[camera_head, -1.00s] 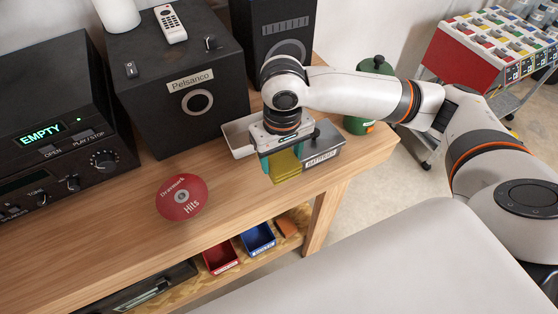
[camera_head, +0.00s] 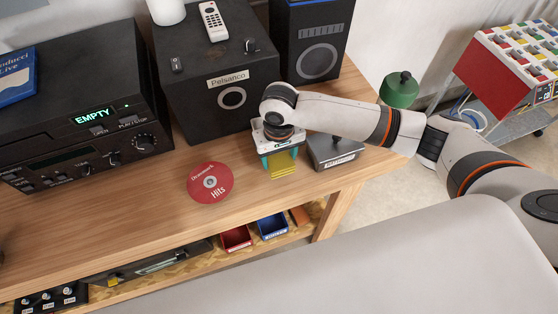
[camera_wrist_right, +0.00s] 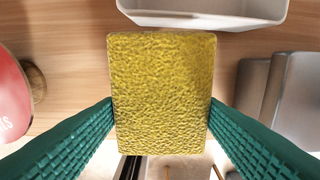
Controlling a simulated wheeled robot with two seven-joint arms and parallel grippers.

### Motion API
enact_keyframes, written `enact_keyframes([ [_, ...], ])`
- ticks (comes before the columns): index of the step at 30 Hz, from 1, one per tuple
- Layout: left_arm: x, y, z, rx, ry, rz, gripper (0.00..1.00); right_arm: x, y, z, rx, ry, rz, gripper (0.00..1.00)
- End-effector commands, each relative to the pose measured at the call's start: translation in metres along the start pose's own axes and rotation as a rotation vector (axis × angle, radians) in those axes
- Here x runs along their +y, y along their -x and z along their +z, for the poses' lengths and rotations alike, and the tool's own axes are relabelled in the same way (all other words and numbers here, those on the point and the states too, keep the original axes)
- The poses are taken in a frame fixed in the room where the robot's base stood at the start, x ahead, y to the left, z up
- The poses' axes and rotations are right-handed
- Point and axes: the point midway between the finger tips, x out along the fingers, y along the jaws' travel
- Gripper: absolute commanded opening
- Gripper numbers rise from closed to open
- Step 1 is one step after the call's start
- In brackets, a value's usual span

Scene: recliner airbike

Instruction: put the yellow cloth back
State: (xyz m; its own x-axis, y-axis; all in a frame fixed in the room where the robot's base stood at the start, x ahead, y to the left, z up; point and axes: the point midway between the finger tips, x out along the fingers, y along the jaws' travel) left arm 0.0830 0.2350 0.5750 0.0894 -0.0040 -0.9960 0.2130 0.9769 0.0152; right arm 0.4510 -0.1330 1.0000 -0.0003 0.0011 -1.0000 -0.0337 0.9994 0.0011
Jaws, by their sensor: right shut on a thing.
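The yellow cloth (camera_head: 284,166) hangs between the fingers of my right gripper (camera_head: 280,157), above the wooden bench top. In the right wrist view the cloth (camera_wrist_right: 162,92) is a flat, rough-textured yellow rectangle. The teal fingers (camera_wrist_right: 160,118) press on its left and right edges. A pale tray (camera_wrist_right: 205,18) lies just beyond the cloth at the top of the wrist view; in the head view my gripper mostly hides it. My left gripper is in neither view.
A grey battery box (camera_head: 335,152) stands just right of my gripper. A red disc (camera_head: 209,183) lies to the left. A black speaker (camera_head: 215,75) and a player (camera_head: 75,115) stand behind. Red (camera_head: 236,238) and blue bins (camera_head: 272,226) sit on the lower shelf.

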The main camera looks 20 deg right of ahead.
Motion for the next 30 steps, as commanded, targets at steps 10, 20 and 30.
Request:
enact_keyframes([
  [10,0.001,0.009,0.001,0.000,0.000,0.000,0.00,-0.001,-0.038,0.000,-0.001,0.001,-0.002,0.43],
  [20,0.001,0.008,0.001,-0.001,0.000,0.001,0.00,0.000,-0.041,0.000,-0.001,0.001,0.000,0.43],
  [30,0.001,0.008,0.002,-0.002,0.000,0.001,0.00,0.000,-0.042,0.000,-0.001,0.001,-0.001,0.83],
])
